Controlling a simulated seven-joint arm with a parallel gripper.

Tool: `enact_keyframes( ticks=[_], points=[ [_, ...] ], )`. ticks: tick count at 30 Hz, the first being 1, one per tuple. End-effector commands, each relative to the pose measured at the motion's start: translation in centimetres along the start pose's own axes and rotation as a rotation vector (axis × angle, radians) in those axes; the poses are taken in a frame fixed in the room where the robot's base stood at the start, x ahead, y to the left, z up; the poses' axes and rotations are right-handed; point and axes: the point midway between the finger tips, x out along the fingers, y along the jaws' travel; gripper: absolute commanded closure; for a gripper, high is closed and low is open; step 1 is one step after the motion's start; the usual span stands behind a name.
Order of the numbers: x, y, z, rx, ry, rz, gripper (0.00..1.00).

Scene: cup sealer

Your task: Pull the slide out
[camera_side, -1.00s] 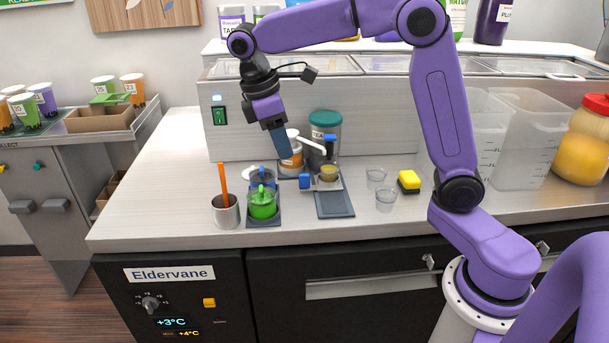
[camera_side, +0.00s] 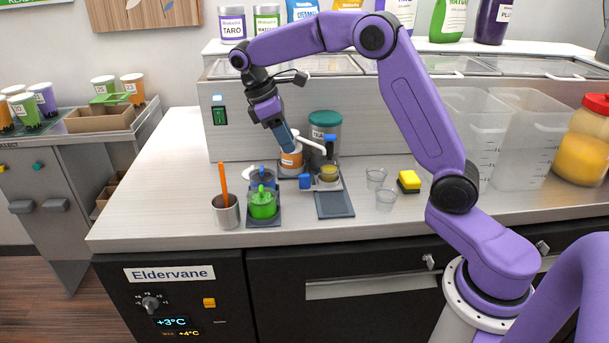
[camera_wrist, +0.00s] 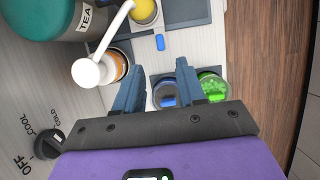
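My gripper (camera_side: 291,147) is above the counter, tilted down to the right, in front of the orange-labelled white pump bottle (camera_side: 291,161). In the wrist view its two blue fingers (camera_wrist: 158,68) are apart with nothing between them. The small sealer (camera_side: 328,183) stands right of the fingertips, with a yellow-topped cup (camera_side: 329,172) in it. A blue tab (camera_side: 305,181) sticks out at its left side; it also shows in the wrist view (camera_wrist: 160,42), beyond the fingertips and apart from them. I take this tab as the slide's handle, but cannot tell for sure.
A teal-lidded jar (camera_side: 324,130) is behind. The front counter is clear.

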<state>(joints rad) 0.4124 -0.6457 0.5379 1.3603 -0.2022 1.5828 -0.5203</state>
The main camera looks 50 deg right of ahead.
Motion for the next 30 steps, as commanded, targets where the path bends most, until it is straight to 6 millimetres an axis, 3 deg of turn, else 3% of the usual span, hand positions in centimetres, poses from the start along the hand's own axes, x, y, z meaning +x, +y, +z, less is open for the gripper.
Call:
enact_keyframes(
  ticks=[15,21,30],
  points=[
    [9.4,0.0,0.1,0.000,-0.004,-0.002,0.61],
    [11.2,0.0,0.0,-0.001,-0.002,0.000,0.61],
    [11.6,0.0,0.0,0.000,0.001,0.001,0.61]
  ],
)
